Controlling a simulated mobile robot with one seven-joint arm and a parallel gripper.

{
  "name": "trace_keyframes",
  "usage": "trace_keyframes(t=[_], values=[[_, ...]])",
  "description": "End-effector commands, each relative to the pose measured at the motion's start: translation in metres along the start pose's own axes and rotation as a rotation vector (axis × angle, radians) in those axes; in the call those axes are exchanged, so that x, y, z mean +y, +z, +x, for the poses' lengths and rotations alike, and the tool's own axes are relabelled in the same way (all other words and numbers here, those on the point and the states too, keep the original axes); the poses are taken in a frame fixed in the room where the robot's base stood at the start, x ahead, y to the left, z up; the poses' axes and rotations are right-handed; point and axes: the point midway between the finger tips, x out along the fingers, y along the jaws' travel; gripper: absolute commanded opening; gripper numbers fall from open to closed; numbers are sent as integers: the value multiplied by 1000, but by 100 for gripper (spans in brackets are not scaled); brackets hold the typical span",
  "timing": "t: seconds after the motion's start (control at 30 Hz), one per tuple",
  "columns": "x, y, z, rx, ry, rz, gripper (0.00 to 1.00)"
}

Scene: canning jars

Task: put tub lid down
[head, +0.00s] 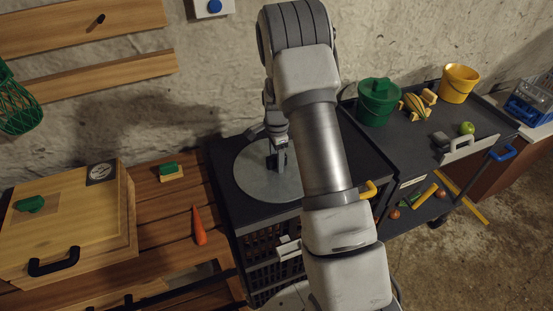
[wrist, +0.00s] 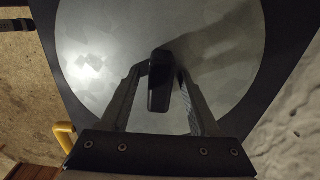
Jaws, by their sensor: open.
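The tub lid (head: 252,178) is a round grey metal disc with a dark upright handle. It lies on the dark top of the black crate-like stand in the head view. In the wrist view the lid (wrist: 95,95) fills most of the picture, with its black handle (wrist: 159,92) at the middle. My gripper (wrist: 158,75) is open, with one finger on each side of the handle; I cannot tell whether either finger touches it. In the head view my gripper (head: 276,150) is over the lid, and my arm hides the lid's right part.
A wooden bench on the left holds a wooden box (head: 70,225), a carrot (head: 199,226) and a green-topped block (head: 170,171). A wall stands behind.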

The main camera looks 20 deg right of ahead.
Motion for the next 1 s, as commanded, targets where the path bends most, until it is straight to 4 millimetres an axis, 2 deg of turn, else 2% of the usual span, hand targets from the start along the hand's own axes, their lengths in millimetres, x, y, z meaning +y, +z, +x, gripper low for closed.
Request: trace_keyframes(t=[0.17, 0.6, 0.87, 1.0], values=[[-1, 0, -11, 1, -3, -1, 62], [-1, 0, -99, 1, -4, -1, 62], [1, 1, -126, 0, -6, -9, 62], [10, 8, -151, -4, -33, -83, 62]])
